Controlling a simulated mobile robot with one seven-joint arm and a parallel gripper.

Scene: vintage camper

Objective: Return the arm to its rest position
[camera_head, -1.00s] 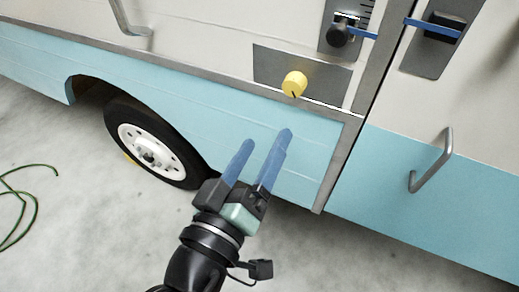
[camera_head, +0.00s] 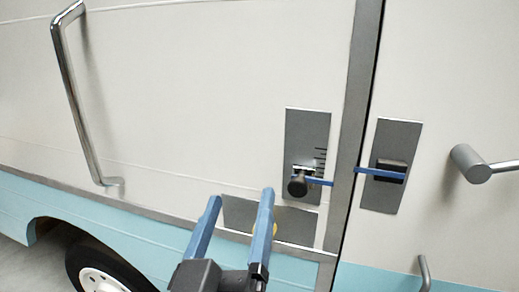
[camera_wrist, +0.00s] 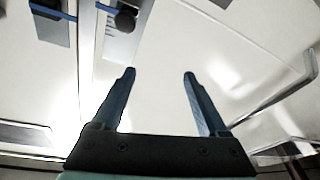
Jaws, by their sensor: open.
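My gripper (camera_head: 240,200) has two blue fingers spread apart with nothing between them. It rises from the bottom of the head view, in front of the lower camper wall, and partly hides the grey plate (camera_head: 300,226) with the yellow knob (camera_head: 275,230). In the wrist view my gripper (camera_wrist: 160,72) is also open and empty, with the white camper wall behind its fingers.
A chrome handle (camera_head: 78,95) is at the left. A grey slotted plate (camera_head: 308,130) holds a black knob (camera_head: 297,186); a blue strip spans the door gap to a second plate (camera_head: 384,198). A round-ended handle (camera_head: 470,163) juts out at the right. A wheel (camera_head: 98,272) is below.

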